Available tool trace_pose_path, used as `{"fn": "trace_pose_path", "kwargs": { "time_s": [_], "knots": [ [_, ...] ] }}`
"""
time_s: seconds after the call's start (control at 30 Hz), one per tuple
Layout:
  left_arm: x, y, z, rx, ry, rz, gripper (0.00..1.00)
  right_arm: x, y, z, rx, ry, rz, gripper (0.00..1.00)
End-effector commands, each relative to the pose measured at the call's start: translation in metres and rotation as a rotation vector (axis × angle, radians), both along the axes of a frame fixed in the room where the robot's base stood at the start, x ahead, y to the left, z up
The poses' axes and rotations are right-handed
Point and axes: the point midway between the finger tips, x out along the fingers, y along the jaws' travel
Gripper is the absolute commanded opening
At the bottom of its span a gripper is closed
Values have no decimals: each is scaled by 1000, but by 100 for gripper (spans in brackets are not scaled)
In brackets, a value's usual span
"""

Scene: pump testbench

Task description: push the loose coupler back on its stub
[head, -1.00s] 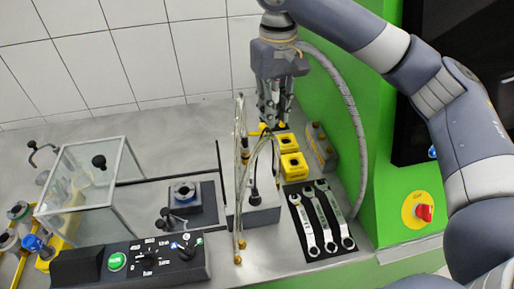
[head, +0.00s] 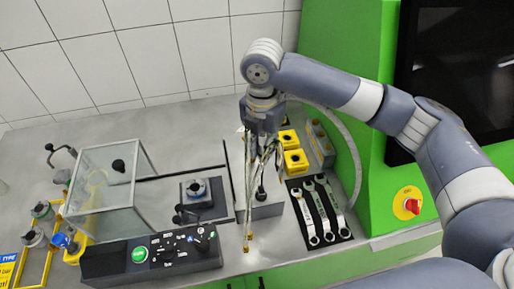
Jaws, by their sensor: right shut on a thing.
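My right gripper (head: 264,152) points down over the grey block (head: 268,211) near the middle of the bench. It is shut among thin pale hoses (head: 246,196), which bunch up at its fingers. What lies between the fingers is largely hidden; it appears to be part of a hose. Brass hose ends (head: 246,246) hang down at the block's front left. A black fitting (head: 261,193) stands on the block, below the gripper and apart from it. I cannot make out which part is the loose coupler or its stub. My left gripper is not in view.
Yellow blocks (head: 295,161) stand behind the grey block. Wrenches lie on a black mat (head: 343,233) to its right. A glass box (head: 92,195), a dark fixture (head: 183,213) and a control panel (head: 110,262) stand left. A green cabinet (head: 372,187) bounds the right side.

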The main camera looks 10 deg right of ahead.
Motion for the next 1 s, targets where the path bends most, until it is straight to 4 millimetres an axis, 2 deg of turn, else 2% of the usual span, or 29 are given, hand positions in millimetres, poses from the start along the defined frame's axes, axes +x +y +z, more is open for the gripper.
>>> {"fn": "trace_pose_path", "kwargs": {
  "time_s": [0.1,0.3,0.57,1.0],
  "knots": [
    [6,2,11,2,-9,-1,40,-6,8,-3,5,4,205,0],
    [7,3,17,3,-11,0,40,-10,15,-10,12,3,416,0],
    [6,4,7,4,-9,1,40,-11,16,-20,12,2,463,0],
    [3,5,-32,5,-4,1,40,-11,16,-53,12,2,460,0]
  ]
}}
